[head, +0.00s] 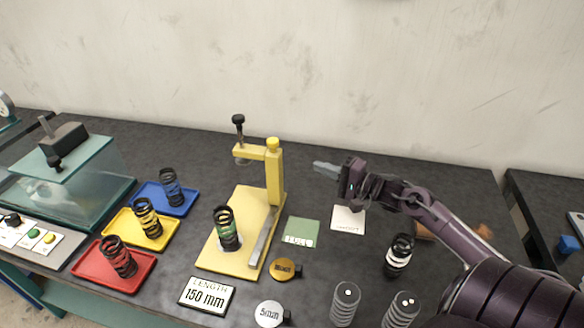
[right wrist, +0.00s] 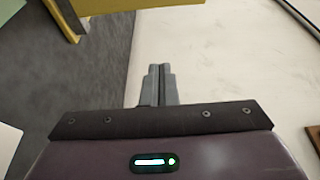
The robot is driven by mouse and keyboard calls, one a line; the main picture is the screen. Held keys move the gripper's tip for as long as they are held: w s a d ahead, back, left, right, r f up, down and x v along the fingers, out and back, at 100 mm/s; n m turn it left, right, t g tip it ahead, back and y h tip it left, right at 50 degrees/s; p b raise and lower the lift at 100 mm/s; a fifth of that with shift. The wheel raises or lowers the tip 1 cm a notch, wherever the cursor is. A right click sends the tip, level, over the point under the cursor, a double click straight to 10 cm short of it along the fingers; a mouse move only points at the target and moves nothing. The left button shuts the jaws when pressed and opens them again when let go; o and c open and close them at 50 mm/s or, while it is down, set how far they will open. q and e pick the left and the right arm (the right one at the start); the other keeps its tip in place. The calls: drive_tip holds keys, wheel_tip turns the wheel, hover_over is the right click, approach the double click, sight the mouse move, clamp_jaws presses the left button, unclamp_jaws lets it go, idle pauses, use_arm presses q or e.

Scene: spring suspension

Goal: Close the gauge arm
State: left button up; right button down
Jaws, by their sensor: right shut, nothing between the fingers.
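The yellow gauge stands at the middle of the table, with an upright post (head: 275,180) on a flat yellow base (head: 220,258). Its gauge arm (head: 257,152) reaches left from the top of the post, with a black-knobbed screw (head: 239,127) at its end. A black spring with green coils (head: 227,228) stands on the base, in front of the arm and apart from it. My right gripper (head: 318,166) is shut and empty, to the right of the post and not touching it. Its closed fingers show in the right wrist view (right wrist: 158,83), with part of the yellow gauge (right wrist: 115,6) at upper left.
Blue (head: 184,209), yellow (head: 165,243) and red (head: 94,283) trays with springs lie at left. A "150 mm" sign (head: 206,296), orange disc (head: 285,269) and silver disc (head: 270,314) lie in front. A black-and-white spring (head: 398,256) stands at right, near my arm.

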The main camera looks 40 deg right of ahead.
drive_tip(key=x, duration=0.9)
drive_tip(key=s+a+p, duration=0.2)
drive_tip(key=a+p, duration=0.1)
drive_tip(key=shift+s+a+r, duration=0.1)
drive_tip(key=shift+s+a, duration=0.1)
drive_tip(key=shift+s, duration=0.2)
